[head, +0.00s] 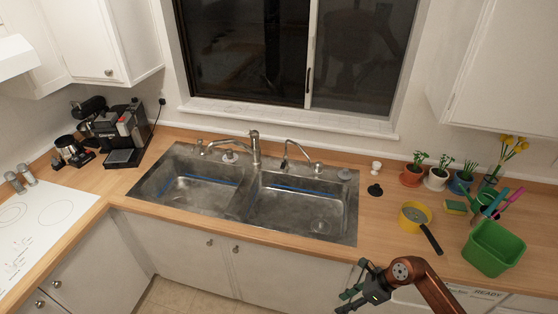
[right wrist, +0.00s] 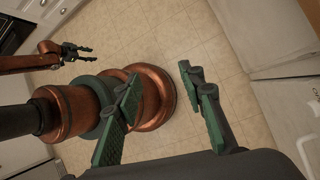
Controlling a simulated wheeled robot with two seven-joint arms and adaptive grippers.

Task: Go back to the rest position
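My right gripper (head: 349,289) shows at the bottom of the head view, in front of the counter's front edge, with its copper arm coming in from the lower right. In the right wrist view its two green-padded fingers (right wrist: 160,76) are spread wide with nothing between them. Behind them are the tiled floor and my own copper and dark base. My left gripper (right wrist: 80,51) shows small at the upper left of the right wrist view, its dark fingers apart and empty. It is outside the head view.
A double sink (head: 245,196) is set in the wooden counter (head: 386,257). A yellow pan (head: 414,216), a green bin (head: 493,249) and several potted plants stand at the right. A coffee machine (head: 122,136) stands at the left. White cabinets (right wrist: 267,37) border the open floor (right wrist: 160,45).

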